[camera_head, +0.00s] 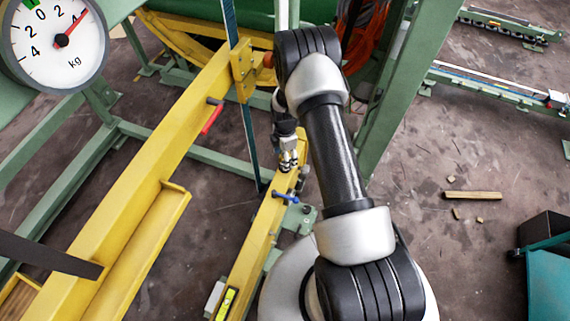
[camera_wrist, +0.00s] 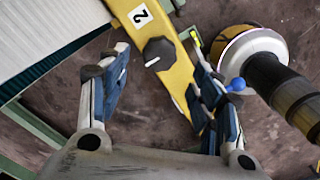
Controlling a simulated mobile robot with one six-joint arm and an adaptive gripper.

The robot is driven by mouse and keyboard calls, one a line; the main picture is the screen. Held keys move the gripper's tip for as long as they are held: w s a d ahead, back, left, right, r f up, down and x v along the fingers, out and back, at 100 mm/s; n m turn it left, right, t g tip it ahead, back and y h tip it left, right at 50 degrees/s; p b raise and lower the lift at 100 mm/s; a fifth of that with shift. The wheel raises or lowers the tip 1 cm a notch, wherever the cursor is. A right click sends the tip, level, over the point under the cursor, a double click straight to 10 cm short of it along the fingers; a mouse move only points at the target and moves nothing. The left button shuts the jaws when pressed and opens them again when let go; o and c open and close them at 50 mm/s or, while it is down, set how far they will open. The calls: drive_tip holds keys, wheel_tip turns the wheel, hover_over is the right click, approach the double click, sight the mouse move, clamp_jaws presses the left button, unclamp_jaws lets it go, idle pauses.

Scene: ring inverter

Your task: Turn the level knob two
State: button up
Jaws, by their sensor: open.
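In the wrist view, a round black knob (camera_wrist: 158,53) with a white pointer mark sits on a yellow beam (camera_wrist: 181,80), beside a white label with the number 2 (camera_wrist: 140,15). The pointer mark faces the lower left. My gripper (camera_wrist: 160,60) is open, with one finger on each side of the knob in the picture; I cannot tell whether either touches it. In the head view, my gripper (camera_head: 289,160) is over the upper end of the yellow beam (camera_head: 255,240), and the knob is not clearly visible there.
A blue-handled lever (camera_head: 285,195) is on the beam close to my gripper. A red-handled lever (camera_head: 212,116) is on the larger yellow beam (camera_head: 150,175) to the left. A kg dial (camera_head: 58,40) and green frame posts (camera_head: 385,100) stand around.

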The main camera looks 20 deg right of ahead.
wheel_tip(320, 180, down, 6)
drive_tip(key=shift+f, duration=0.1)
idle(0.4)
drive_tip(key=c, duration=1.1)
